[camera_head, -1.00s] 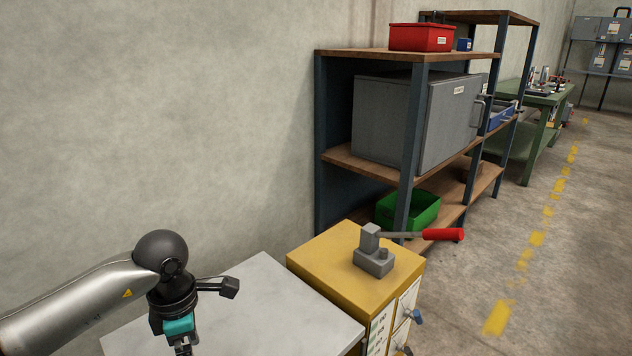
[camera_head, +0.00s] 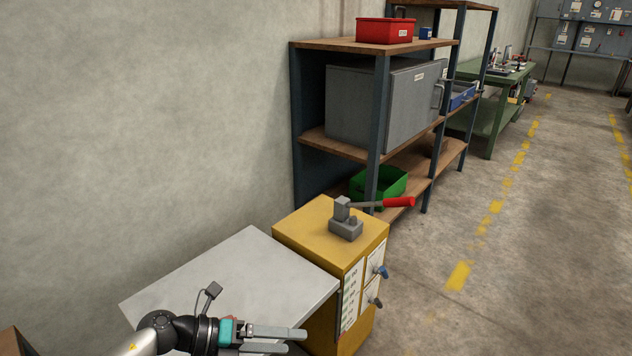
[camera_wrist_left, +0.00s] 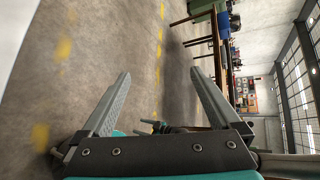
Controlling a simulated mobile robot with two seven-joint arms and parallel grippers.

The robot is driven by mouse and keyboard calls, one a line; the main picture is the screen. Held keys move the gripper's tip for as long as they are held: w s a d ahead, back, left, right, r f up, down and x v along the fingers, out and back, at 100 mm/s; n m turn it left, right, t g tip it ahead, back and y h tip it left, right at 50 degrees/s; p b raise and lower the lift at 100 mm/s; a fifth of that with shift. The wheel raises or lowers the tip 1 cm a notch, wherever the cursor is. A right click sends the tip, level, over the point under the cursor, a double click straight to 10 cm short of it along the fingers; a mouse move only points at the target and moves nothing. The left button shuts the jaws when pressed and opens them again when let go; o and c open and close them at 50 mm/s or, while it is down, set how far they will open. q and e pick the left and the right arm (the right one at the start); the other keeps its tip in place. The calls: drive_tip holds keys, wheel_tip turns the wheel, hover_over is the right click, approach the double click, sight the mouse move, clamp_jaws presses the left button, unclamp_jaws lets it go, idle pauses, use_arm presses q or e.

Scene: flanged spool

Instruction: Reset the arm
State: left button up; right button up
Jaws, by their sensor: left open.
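My left gripper (camera_head: 280,340) is at the bottom of the head view, over the near part of a light grey tabletop (camera_head: 235,265). Its two fingers point right and are apart, with nothing visible between them. In the left wrist view my left gripper (camera_wrist_left: 160,100) also shows spread fingers, with open floor beyond them. No flanged spool can be made out.
A yellow cabinet (camera_head: 310,235) with a red-handled lever tool (camera_head: 347,222) stands just right of the tabletop. A shelf rack (camera_head: 338,146) holds a red bin (camera_head: 384,30), a grey cabinet (camera_head: 360,105) and a green bin (camera_head: 385,183). Floor (camera_head: 520,270) at right is clear.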

use_arm(q)
drive_tip(key=s+a+f+n+t+y+p, duration=0.4)
drive_tip(key=f+n, duration=0.3)
drive_tip(key=n, duration=0.5)
drive_tip(key=s+a+f+n+t+y+p, duration=0.25)
drive_tip(key=a+f+n+t+y, duration=0.35)
drive_tip(key=n, duration=0.6)
drive_tip(key=s+a+f+n+g+y+p, duration=0.1)
drive_tip(key=s+f+n+g, duration=0.2)
drive_tip(key=s, duration=0.7)
drive_tip(key=s+f+n+g+y+p, duration=0.1)
drive_tip(key=s+f+n+g+p, duration=0.1)
drive_tip(key=s, duration=0.8)
drive_tip(key=s+a+f+n+g+y+p, duration=0.1)
drive_tip(key=s+f+n+g, duration=0.4)
drive_tip(key=s, duration=0.5)
drive_tip(key=shift+s+a+f+g+p, duration=0.35)
drive_tip(key=shift+f+g+p, duration=0.15)
drive_tip(key=shift+f+g, duration=0.2)
use_arm(e)
drive_tip(key=s+r, duration=0.8)
drive_tip(key=r, duration=0.2)
drive_tip(key=shift+a+g, duration=0.2)
drive_tip(key=shift+g, duration=0.2)
